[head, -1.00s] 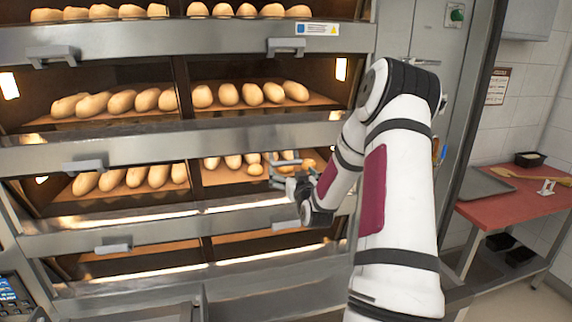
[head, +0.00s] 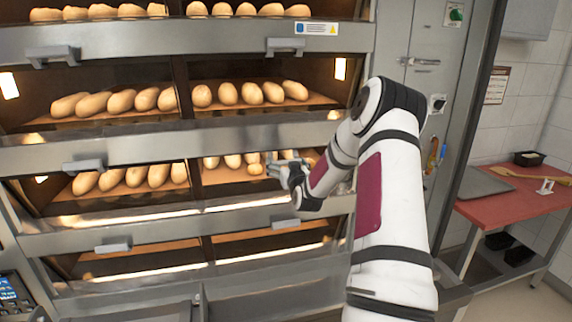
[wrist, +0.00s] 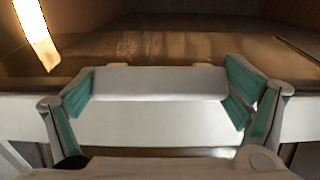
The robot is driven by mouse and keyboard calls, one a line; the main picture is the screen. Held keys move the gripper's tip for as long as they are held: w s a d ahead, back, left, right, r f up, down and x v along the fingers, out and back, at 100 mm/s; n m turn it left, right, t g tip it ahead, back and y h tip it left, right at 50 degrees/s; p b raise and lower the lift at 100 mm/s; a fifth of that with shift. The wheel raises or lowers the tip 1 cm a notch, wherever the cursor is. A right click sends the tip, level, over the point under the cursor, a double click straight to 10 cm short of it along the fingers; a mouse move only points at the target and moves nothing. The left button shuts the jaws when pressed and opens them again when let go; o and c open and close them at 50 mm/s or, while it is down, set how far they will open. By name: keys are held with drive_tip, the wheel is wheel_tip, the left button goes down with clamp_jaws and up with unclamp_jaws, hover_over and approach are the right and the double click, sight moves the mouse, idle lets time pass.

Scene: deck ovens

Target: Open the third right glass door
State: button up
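The right glass door (head: 228,176) of the third deck from the top is shut in the head view, with loaves behind it. My gripper (head: 272,166) is at the right part of the steel strip along that door's top edge. In the wrist view a grey bar handle (wrist: 155,83) lies between the two green-padded fingers of my gripper (wrist: 158,92). The fingers are spread wide, one at each end of the handle; whether the pads press on it I cannot tell. In the head view the handle is largely hidden by my gripper.
Other handles show at the upper right (head: 288,45) and on the left doors (head: 85,166). A red-topped table (head: 520,205) with a grey tray (head: 485,182) stands at the right. A grey cabinet (head: 425,60) borders the oven.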

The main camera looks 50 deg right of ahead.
drive_tip(key=shift+c, duration=1)
drive_tip(key=shift+s+a+r+p, duration=0.1)
drive_tip(key=shift+r+p, duration=0.2)
drive_tip(key=shift+p, duration=0.05)
drive_tip(key=shift+s+r+g+y+p, duration=0.1)
drive_tip(key=shift+g+y+p, duration=0.3)
drive_tip(key=shift+g, duration=0.3)
drive_tip(key=o, duration=1.4)
drive_tip(key=shift+c, duration=0.2)
drive_tip(key=v, duration=1.2)
